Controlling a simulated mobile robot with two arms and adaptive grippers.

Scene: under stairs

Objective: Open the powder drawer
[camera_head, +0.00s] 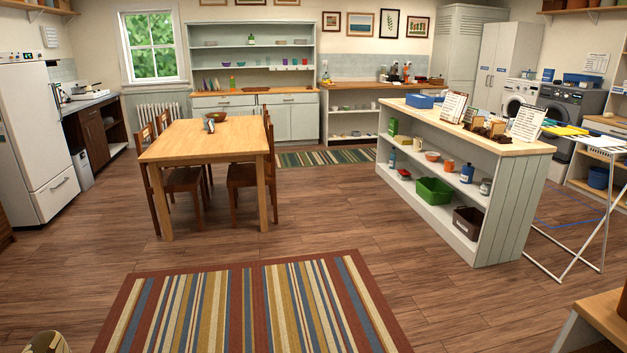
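No drawer marked as a powder drawer can be made out from here. A white front-loading machine (514,96) with a round door stands at the back right, beyond the shelf island. A dark grey front-loading machine (575,103) stands to its right, partly hidden by the island's end and a drying rack. Any small drawer on their upper fronts is too small to tell open or shut. Neither of my grippers is in view.
The shelf island (510,147) stands between me and the machines. A white drying rack (603,150) with cloths stands right of it. A wooden table (170,150) with chairs is at left. Open floor (340,205) and a striped rug (250,310) lie in front.

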